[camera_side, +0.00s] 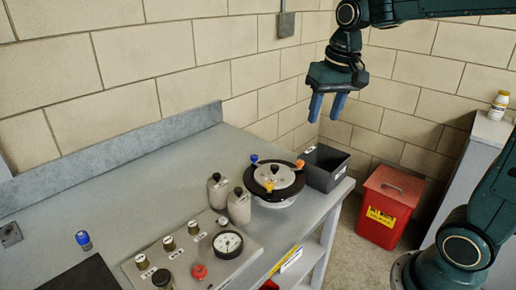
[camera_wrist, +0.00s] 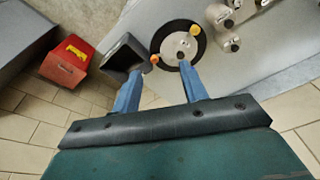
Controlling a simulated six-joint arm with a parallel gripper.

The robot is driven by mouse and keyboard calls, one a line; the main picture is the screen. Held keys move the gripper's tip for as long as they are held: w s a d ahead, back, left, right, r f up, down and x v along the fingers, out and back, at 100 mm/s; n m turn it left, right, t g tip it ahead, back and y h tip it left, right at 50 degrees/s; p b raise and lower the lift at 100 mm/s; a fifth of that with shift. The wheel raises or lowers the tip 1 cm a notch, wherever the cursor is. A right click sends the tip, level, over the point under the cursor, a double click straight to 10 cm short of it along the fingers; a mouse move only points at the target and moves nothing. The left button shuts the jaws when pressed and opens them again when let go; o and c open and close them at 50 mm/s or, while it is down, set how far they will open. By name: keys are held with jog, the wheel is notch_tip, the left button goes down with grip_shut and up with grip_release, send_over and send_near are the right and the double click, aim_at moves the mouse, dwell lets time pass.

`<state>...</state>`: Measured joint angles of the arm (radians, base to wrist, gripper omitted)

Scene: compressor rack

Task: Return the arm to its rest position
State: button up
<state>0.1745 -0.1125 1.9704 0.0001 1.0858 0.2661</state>
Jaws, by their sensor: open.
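My gripper (camera_side: 327,107) hangs in the air above the right end of the bench, with its two blue fingers pointing down. The fingers are apart with nothing between them. In the wrist view my gripper (camera_wrist: 160,90) also shows its blue fingers spread and empty. Below it stands a round device (camera_side: 275,180) with a black ring, a grey lid and blue, orange and yellow knobs around its rim. The device also shows in the wrist view (camera_wrist: 180,46), beyond the fingertips. My gripper is well clear of it.
A dark open bin (camera_side: 325,166) sits at the bench's right end. Two grey bottles (camera_side: 238,206) and a gauge panel (camera_side: 190,258) stand nearer. A blue-capped vial (camera_side: 84,240) is at left. A red bin (camera_side: 388,205) stands on the floor. A white bottle (camera_side: 498,105) tops the right cabinet.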

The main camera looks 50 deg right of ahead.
jog(key=s+a+f+n+t, duration=0.1)
jog(key=s+a+n, duration=0.1)
jog(key=s, duration=0.5)
jog(key=s+a+f+n+t, duration=0.1)
jog(key=s+a+n+t, duration=0.1)
jog(key=s, duration=0.6)
jog(key=shift+a+f+n, duration=0.3)
jog(key=shift+a+n, duration=0.2)
jog(key=shift+a, duration=0.4)
